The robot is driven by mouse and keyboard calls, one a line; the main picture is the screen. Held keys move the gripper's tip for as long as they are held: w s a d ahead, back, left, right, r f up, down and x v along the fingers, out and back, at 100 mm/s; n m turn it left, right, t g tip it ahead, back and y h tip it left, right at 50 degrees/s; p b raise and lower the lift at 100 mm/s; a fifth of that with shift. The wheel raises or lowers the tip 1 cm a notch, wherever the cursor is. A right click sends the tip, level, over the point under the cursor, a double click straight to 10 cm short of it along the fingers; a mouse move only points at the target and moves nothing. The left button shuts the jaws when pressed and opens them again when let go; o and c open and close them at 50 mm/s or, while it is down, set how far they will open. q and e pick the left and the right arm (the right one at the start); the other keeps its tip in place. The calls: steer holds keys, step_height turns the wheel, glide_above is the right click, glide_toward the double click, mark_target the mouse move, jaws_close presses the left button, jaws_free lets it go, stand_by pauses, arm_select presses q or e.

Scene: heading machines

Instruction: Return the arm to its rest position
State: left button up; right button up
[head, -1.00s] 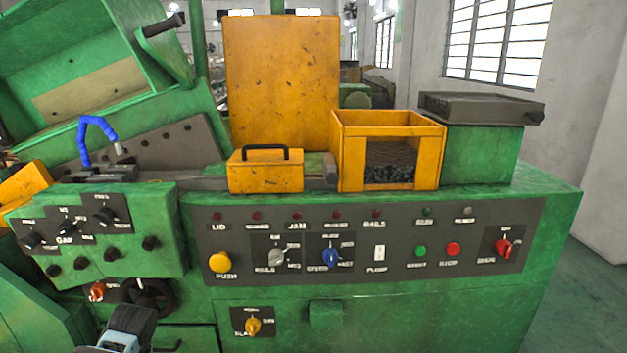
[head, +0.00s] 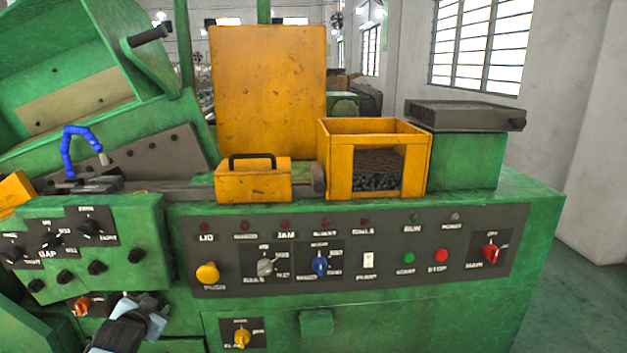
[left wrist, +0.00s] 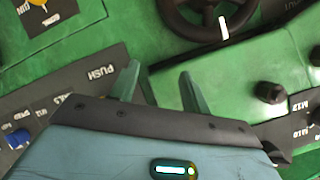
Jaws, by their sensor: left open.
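My left arm (head: 118,336) comes in at the bottom left of the head view, low in front of the green machine (head: 540,250). My left gripper (head: 146,306) is at its end, in front of the handwheel area and left of the yellow push button (head: 207,272). Its fingertips are hard to make out there. In the left wrist view the two fingers of the left gripper (left wrist: 160,78) stand apart with nothing between them. The dark handwheel (left wrist: 205,18) shows beyond the fingers. My right gripper is in neither view.
The control panel (head: 385,262) with knobs and buttons lies right of my gripper. The knob block (head: 130,225) juts out above it. A yellow lidded box (head: 252,181) and an open yellow bin (head: 340,165) with dark small parts stand on top. Open floor (head: 590,290) lies at right.

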arm_select(q)
steer(key=r+t, duration=0.1)
steer(key=w+d+r+n+t, duration=0.1)
steer(key=r, duration=0.1)
steer(key=r+t, duration=0.1)
steer(key=shift+w+d+r+n+h, duration=0.2)
steer(key=shift+w+r+n+h, duration=0.1)
steer(key=shift+r, duration=0.05)
steer(key=s+d+f+g+h, duration=0.15)
steer(key=s+d+f, duration=0.35)
steer(key=s+f, duration=0.5)
steer(key=s+d+f+g+h, duration=0.1)
steer(key=s+d+f+g, duration=0.1)
steer(key=s+d+f, duration=0.6)
steer(key=s+d+f+g, duration=0.1)
steer(key=s+d+f, duration=0.1)
steer(key=s, duration=1.1)
steer(key=s+d+f+g+h, duration=0.1)
steer(key=s+f, duration=0.4)
steer(key=s, duration=0.8)
steer(key=shift+d+f+n+g, duration=0.25)
steer(key=shift+d+n+g, duration=0.2)
steer(key=shift+d, duration=0.7)
steer(key=shift+c, duration=1.2)
steer(key=shift+a, duration=0.1)
